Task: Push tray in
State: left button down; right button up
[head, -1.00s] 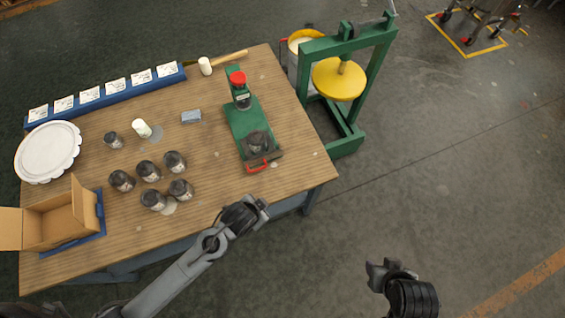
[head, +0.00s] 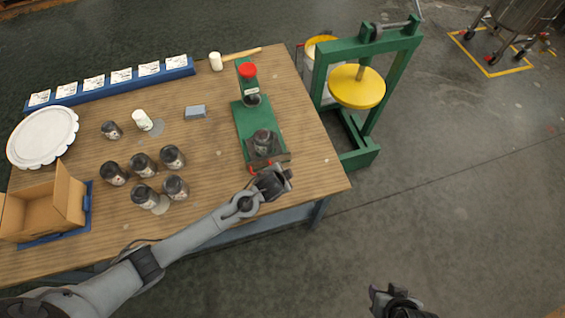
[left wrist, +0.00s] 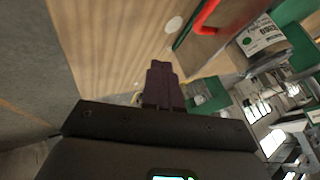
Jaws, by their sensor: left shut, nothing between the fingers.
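The green press (head: 246,118) with a red knob stands near the table's right side. Its brown tray (head: 284,158) sticks out at the front of the base, with a red handle (head: 254,168) and a dark jar (head: 263,141) on it. In the left wrist view the tray front (left wrist: 205,47), red handle (left wrist: 207,16) and labelled jar (left wrist: 262,38) show at upper right. My left gripper (head: 286,178) is just in front of the tray, shut and empty; its fingers (left wrist: 163,80) appear apart from the handle. My right gripper (head: 377,292) is low over the floor, its fingers unclear.
Several dark jars (head: 144,165) stand left of the press on the wooden table (head: 215,160). An open cardboard box (head: 40,205), white plate (head: 42,136) and blue card rack (head: 110,80) are farther left. A green frame with yellow disc (head: 357,87) stands beyond the table's right edge.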

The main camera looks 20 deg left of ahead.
aim_at(285, 160)
pick_arm(q)
jog(key=x, duration=0.3)
jog(key=shift+f, duration=0.1)
jog(key=shift+w+a+f, duration=0.15)
jog(key=shift+w+a, duration=0.25)
jog(key=shift+w, duration=0.2)
jog(key=shift+w+a+f, duration=0.1)
jog(key=shift+w+a, duration=0.3)
jog(key=shift+w, duration=0.25)
jog(key=shift+w+a, duration=0.45)
jog(key=shift+w, duration=0.1)
pick_arm(e)
jog(key=shift+d+f, duration=0.15)
jog(key=shift+f, duration=0.1)
